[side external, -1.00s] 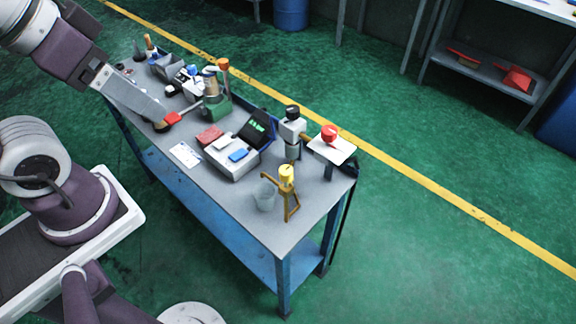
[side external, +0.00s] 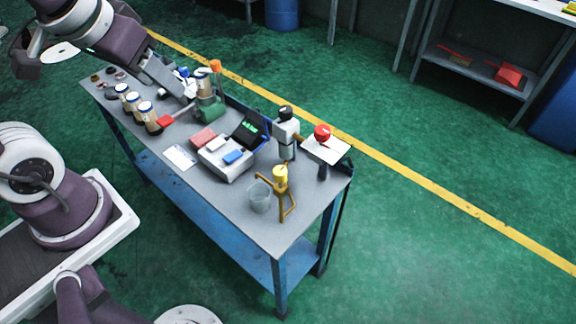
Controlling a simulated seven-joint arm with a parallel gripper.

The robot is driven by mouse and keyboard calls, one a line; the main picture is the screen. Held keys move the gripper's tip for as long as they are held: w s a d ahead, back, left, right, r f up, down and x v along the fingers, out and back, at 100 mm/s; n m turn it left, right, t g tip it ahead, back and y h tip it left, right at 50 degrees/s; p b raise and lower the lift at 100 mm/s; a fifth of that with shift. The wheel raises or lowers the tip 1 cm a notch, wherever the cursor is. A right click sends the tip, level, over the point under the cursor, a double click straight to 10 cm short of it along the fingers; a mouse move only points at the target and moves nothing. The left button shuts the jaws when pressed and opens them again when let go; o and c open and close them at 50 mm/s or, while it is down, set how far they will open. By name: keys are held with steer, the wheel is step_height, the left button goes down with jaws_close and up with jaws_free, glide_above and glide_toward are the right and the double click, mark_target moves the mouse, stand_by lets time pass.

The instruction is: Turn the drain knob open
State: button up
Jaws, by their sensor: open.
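No part is labelled as the drain knob, so I cannot tell which it is. My gripper (side external: 188,95) is open, pointing down beside a green-based stand (side external: 209,112) holding a pale cylinder (side external: 203,84) and an orange-topped post (side external: 215,68). A rod with a red grip (side external: 166,121) reaches left from this stand. Whether my fingertips touch anything is unclear. Farther right are a yellow-topped stand (side external: 281,173) by a clear beaker (side external: 260,197), a grey column with a black knob (side external: 285,112), and a red knob (side external: 322,131) on a white plate (side external: 334,150).
Several brown jars with pale lids (side external: 134,103) line the bench's left side.

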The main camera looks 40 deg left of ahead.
steer(key=w+a+f+n+h, duration=0.1)
steer(key=w+a+f+n, duration=0.3)
steer(key=w+f, duration=0.8)
steer(key=d+f+n+h, duration=0.3)
steer(key=d+f+h, duration=0.1)
steer(key=f, duration=0.7)
steer(key=s+d+f+n+h, duration=0.1)
steer(key=d+n+h, duration=0.1)
steer(key=d+n, duration=0.1)
steer(key=s+d+f+n+t+h, duration=0.1)
steer(key=d+n+h, duration=0.2)
steer(key=d, duration=0.1)
steer(key=s+d+f+n+h, duration=0.1)
steer(key=d+n+h, duration=0.1)
steer(key=d+n, duration=0.1)
steer(key=shift+s+d+t, duration=0.1)
steer(key=shift+d+t, duration=0.1)
steer(key=shift+t, duration=0.2)
step_height(320, 180, up, 5)
steer(key=n+t+h, duration=0.2)
steer(key=n+t, duration=0.4)
steer(key=n, duration=0.3)
glide_above(275, 187)
steer(key=x, duration=0.4)
steer(key=shift+d+f, duration=0.15)
